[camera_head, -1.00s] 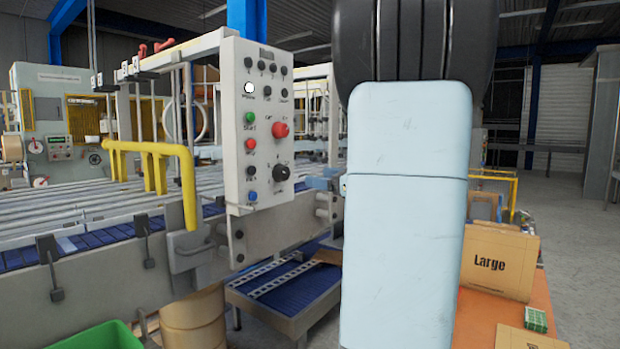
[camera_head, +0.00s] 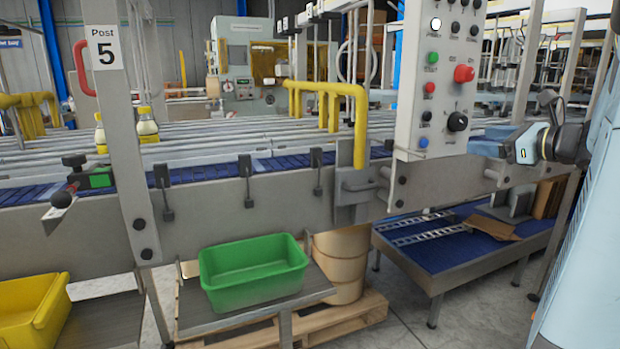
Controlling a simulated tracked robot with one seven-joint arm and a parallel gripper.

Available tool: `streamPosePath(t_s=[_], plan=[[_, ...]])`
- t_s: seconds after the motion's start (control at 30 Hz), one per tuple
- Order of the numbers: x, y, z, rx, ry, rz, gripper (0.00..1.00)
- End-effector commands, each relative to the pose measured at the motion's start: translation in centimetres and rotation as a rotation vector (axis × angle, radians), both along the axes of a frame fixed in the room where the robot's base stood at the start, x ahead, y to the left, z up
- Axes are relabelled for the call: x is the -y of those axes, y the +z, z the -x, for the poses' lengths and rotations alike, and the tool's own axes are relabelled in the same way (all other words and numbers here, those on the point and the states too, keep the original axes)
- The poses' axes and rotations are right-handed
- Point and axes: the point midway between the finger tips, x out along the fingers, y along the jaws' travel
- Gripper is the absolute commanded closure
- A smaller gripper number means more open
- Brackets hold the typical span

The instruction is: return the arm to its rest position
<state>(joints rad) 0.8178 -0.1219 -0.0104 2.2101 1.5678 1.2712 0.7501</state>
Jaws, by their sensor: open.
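My arm shows at the right edge, with a large pale blue link (camera_head: 585,240) cut off by the frame. Beside it, the far end of my arm with my gripper (camera_head: 514,151) shows small, in front of the conveyor's right end and to the right of the control panel (camera_head: 436,85). The gripper points left and is open, with nothing seen in it. Its fingers are hard to make out against the blue parts behind.
The roller conveyor (camera_head: 230,195) crosses the view, with a post (camera_head: 118,120) marked 5 and a yellow guard (camera_head: 360,120). Below stand a green bin (camera_head: 255,290), a yellow bin (camera_head: 25,320), a barrel on a pallet and a blue-topped low table (camera_head: 440,258). Bare floor shows between them.

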Motion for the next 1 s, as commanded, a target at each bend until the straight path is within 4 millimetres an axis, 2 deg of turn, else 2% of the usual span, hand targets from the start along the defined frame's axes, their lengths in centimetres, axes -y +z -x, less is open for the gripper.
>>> streamPosePath(t_s=[0.03, 0.1, 0.2, 0.3, 0.4, 0.5, 0.67, 0.8, 1.0], plan=[[-3.0, -0.5, 0.5, -0.018, 0.067, 0.083, 0.25], [-6.6, -1.6, 1.5, -0.044, 0.165, 0.221, 0.25], [-11.0, -3.3, 3.5, -0.067, 0.305, 0.419, 0.25], [-14.5, -5.0, 6.0, -0.071, 0.447, 0.623, 0.25], [-17.1, -6.6, 8.6, -0.059, 0.589, 0.830, 0.25], [-18.9, -8.0, 11.3, -0.031, 0.731, 1.038, 0.25], [-20.2, -9.8, 15.2, 0.048, 0.952, 1.377, 0.25], [-20.3, -10.8, 18.1, 0.142, 1.132, 1.670, 0.25], [-19.5, -11.2, 20.4, 0.272, 1.318, 2.005, 0.25]])
